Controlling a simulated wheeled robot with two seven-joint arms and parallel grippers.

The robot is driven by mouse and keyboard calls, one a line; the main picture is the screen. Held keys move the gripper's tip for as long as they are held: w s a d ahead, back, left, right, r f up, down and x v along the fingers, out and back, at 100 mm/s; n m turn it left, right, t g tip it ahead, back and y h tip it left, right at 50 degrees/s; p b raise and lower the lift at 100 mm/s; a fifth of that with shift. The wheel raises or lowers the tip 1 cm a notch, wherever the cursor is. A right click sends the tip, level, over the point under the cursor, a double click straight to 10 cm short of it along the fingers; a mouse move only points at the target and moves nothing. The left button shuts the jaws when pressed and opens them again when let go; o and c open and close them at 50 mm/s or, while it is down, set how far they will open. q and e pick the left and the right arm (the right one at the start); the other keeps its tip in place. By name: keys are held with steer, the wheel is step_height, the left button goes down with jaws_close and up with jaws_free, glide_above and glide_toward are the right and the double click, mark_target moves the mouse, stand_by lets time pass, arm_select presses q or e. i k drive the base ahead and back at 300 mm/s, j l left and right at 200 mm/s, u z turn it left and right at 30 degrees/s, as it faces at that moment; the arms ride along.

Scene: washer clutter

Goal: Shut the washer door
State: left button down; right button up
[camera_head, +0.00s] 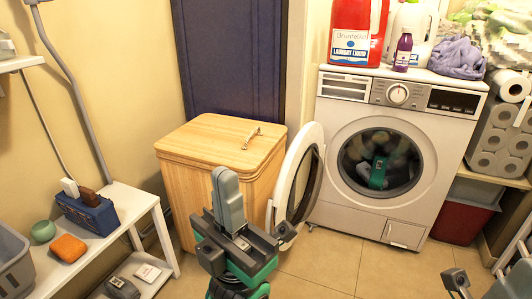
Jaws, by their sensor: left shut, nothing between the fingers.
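The white washer (338,205) stands at the back right. Its round door (287,180) is swung wide open to the left, seen nearly edge-on, with a pale rim and a dark centre. The drum opening shows dark laundry and a green item (377,172). My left gripper (226,182) is shut and empty in front of the wooden cabinet, left of the door. Its body overlaps the door's lower edge in the picture; I cannot tell whether they touch. My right gripper (457,282) is partly in view at the bottom right; its jaw state is unclear.
The wooden cabinet (205,142) stands left of the door. A red laundry jug (355,35), a purple bottle (403,52) and a purple cloth (457,57) top the washer. A white shelf (110,225) is at left, paper rolls (490,135) at right. Floor before the washer is clear.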

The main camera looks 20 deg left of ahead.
mark_target(311, 136)
steer(key=i+j, duration=0.55)
steer(key=i, duration=0.2)
steer(key=j+u, duration=0.05)
